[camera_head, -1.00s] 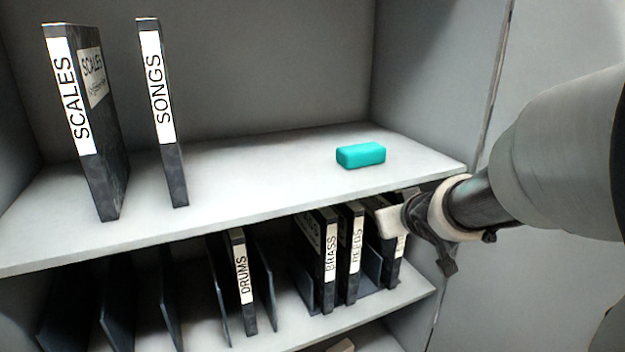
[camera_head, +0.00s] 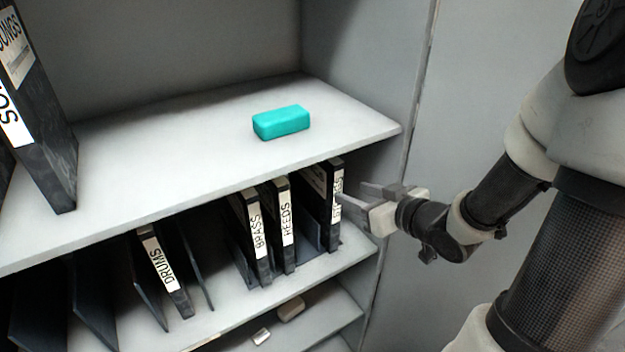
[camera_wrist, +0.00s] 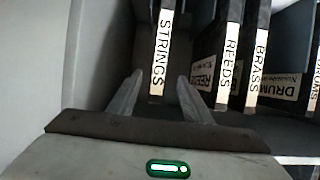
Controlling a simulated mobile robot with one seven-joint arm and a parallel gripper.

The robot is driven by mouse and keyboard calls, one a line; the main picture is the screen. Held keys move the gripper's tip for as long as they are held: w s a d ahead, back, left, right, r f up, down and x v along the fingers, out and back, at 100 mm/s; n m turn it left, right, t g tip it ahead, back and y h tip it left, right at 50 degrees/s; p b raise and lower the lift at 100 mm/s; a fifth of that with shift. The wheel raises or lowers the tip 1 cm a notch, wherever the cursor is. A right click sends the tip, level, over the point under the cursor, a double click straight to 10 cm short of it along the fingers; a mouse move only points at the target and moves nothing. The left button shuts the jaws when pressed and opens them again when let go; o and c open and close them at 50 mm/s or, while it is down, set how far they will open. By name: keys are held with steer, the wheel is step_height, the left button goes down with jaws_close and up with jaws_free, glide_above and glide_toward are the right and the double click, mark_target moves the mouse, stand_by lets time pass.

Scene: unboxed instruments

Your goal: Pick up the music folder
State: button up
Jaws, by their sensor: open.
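Several black music folders with white spine labels stand upright on the lower shelf. My gripper (camera_head: 362,196) is open at the right end of that shelf. In the wrist view its two fingers (camera_wrist: 158,95) point towards the STRINGS folder, whose lower end shows between them. I cannot tell whether they touch it. The REEDS folder (camera_head: 284,230), BRASS folder (camera_head: 255,240) and DRUMS folder (camera_head: 165,270) stand to its left.
A turquoise block (camera_head: 281,122) lies on the upper shelf (camera_head: 180,165), which overhangs the folders. A SONGS folder (camera_head: 20,40) and another folder stand there at the left. Thin dark dividers split the lower shelf. The cabinet side wall (camera_head: 375,80) is close at the right.

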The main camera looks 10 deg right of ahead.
mark_target(338, 188)
steer(key=b+x, duration=0.1)
steer(key=x, duration=0.8)
steer(key=shift+w+f, duration=0.25)
steer(key=shift+x, duration=2.95)
steer(key=shift+d, duration=0.1)
jaws_close()
